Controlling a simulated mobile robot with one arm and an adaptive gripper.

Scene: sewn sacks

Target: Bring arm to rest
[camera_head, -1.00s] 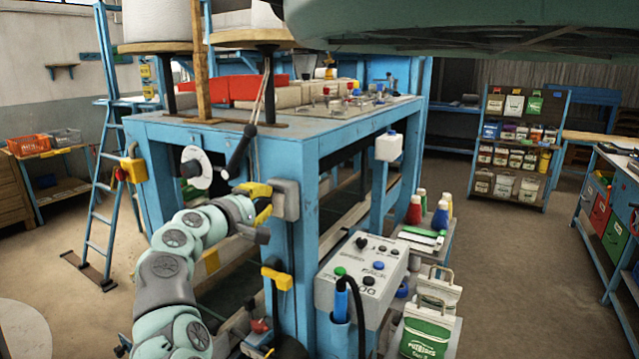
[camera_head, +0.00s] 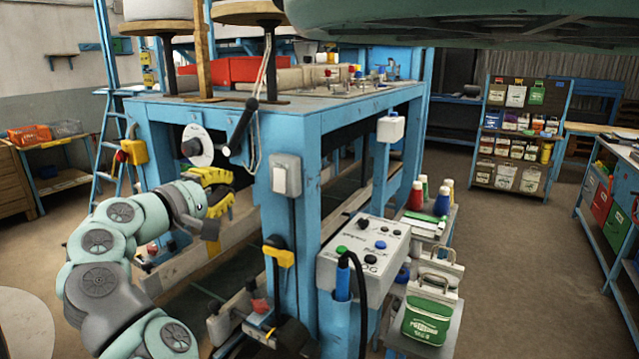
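My gripper (camera_head: 222,192), with yellow and grey fingers, is in the head view left of the blue machine frame's front post. It is apart from the grey switch box (camera_head: 286,175) on that post. I see no object in it, but its fingers are seen from the side and overlap, so their opening is unclear. My pale green and grey arm reaches up from the lower left and bends over to the right.
The blue machine frame (camera_head: 308,210) fills the middle, with a black-handled lever (camera_head: 242,126) and a white dial (camera_head: 197,145). A grey control box (camera_head: 362,258) and a green-white sack (camera_head: 428,318) stand to the right. Floor is clear at right (camera_head: 510,270).

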